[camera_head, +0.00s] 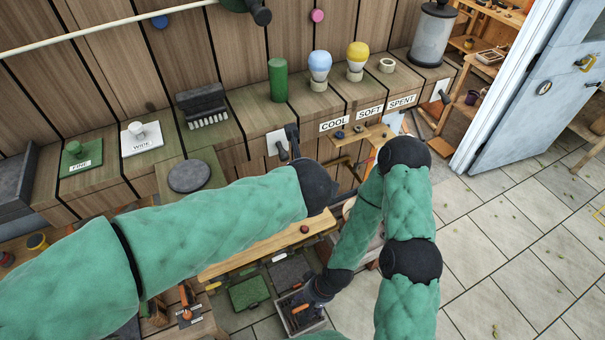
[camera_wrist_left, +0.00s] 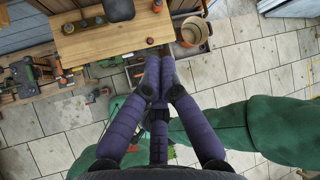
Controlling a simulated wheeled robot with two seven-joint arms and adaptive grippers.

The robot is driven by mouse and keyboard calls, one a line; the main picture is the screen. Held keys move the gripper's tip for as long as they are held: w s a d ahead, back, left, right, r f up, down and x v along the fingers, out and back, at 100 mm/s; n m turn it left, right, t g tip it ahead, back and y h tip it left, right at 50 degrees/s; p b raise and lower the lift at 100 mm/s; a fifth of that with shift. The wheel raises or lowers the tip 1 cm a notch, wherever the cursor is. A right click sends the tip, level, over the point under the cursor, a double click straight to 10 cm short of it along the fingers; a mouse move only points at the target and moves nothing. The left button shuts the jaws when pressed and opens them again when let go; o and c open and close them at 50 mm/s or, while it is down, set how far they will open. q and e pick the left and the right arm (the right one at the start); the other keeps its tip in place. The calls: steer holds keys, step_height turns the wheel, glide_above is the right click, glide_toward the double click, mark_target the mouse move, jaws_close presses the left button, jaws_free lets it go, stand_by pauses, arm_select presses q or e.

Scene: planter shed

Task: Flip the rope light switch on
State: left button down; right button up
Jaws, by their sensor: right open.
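In the head view a pale plate with a dark lever (camera_head: 277,143) is on the counter front, just above my left forearm. A similar pale plate with a dark lever (camera_head: 440,91) is on the counter front at the right. I cannot tell which one works the rope light, or whether either is on. A pale rope-like line (camera_head: 110,22) crosses the upper wall at left. My right gripper (camera_head: 308,294) is low, open, by a grey crate.
The counter holds a green cylinder (camera_head: 278,80), a blue-topped lamp (camera_head: 319,66) and a yellow-topped lamp (camera_head: 357,58). A wooden bench (camera_head: 265,249) is below my left arm. The grey crate (camera_head: 303,325) is on the floor. Tiled floor is free at right.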

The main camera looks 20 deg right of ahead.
mark_target(283, 154)
arm_select(q)
steer(key=w+p, duration=0.1)
steer(key=w+a+p, duration=0.1)
steer(key=w, duration=0.1)
steer(key=shift+w+a+r, duration=0.1)
steer(key=shift+w+a, duration=0.05)
steer(key=shift+w, duration=0.05)
stand_by(0.3)
